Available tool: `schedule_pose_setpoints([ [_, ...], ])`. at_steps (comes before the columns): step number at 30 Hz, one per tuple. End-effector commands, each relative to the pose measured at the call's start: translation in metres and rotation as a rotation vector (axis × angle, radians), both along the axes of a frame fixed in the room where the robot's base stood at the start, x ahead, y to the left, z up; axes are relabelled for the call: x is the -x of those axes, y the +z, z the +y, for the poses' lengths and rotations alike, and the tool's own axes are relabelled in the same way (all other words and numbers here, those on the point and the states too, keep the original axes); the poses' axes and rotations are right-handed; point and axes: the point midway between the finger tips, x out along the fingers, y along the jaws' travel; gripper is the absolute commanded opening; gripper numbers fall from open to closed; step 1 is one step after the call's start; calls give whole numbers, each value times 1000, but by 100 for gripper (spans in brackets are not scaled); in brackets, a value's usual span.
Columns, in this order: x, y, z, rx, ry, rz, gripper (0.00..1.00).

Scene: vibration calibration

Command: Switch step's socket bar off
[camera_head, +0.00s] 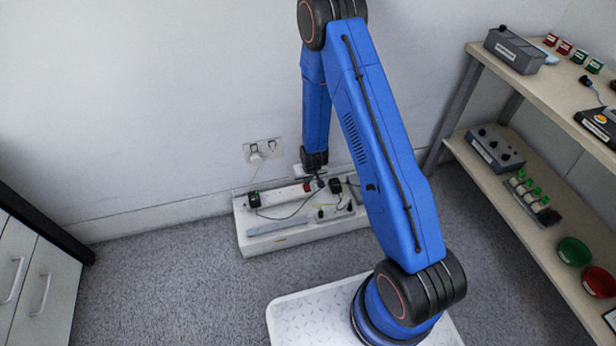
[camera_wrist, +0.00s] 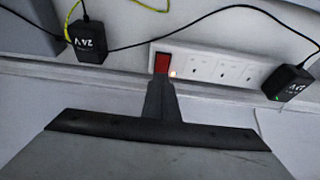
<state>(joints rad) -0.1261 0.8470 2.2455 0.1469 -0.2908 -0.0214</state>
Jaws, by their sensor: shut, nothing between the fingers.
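The white socket bar (camera_wrist: 215,68) shows in the wrist view with a red rocker switch (camera_wrist: 162,62) at its left end and several empty sockets to the right. A small light (camera_wrist: 173,73) glows beside the switch. My gripper (camera_wrist: 161,82) is shut and empty, its fingertips just in front of the switch and overlapping its lower edge in the picture. I cannot tell whether they touch. In the head view, the socket bar (camera_head: 283,194) lies on the white step (camera_head: 262,241) by the wall, with my gripper (camera_head: 319,181) close to the switch (camera_head: 307,187).
Black power adapters sit left (camera_wrist: 86,40) and right (camera_wrist: 289,82) of the switch, with black and yellow-green cables around them. A wall socket (camera_head: 263,149) is above the step. A shelf (camera_head: 540,85) with boxes and bowls stands right. Carpet left of the step is clear.

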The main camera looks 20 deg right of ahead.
Motion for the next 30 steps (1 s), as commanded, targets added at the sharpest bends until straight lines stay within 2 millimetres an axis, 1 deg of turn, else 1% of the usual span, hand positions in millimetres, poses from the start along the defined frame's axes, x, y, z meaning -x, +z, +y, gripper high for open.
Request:
schedule_pose_setpoints([
  [1,0,-6,0,0,0,2,0],
  [3,-1,-11,0,0,0,1,0],
  [9,-3,-20,0,0,1,0,0],
  [30,-4,-25,0,0,1,1,0],
])
